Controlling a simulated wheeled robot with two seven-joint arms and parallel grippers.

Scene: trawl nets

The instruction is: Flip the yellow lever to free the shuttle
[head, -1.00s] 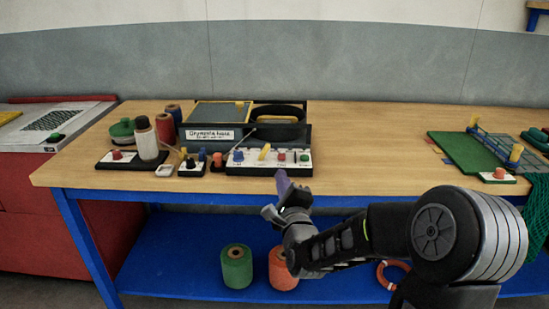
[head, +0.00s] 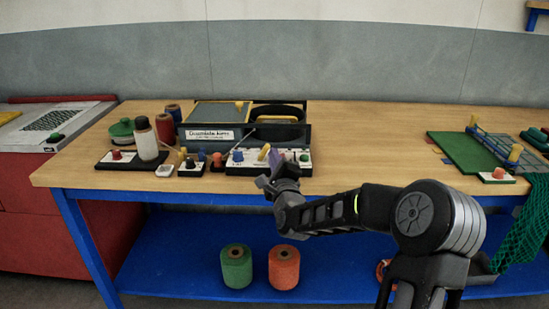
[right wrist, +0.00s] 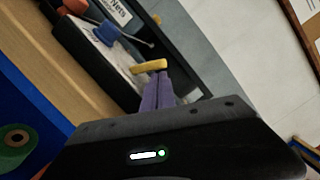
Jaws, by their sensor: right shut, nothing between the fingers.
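The yellow lever (head: 264,152) stands tilted on the white control panel (head: 237,168) at the front of the dark machine. It also shows in the right wrist view (right wrist: 150,66), just beyond the fingertips. My right gripper (head: 277,158) has purple fingers, shut and empty, at the panel's front beside the lever. In the right wrist view the fingers (right wrist: 157,82) reach up to the lever, touching it or nearly so; I cannot tell which. The gripper hides part of the panel. I cannot make out the shuttle for certain. My left gripper is not in view.
Several spools and small switch boxes crowd the bench's left. A green board (head: 463,152) lies at the right. The wooden top (head: 375,140) between is clear.

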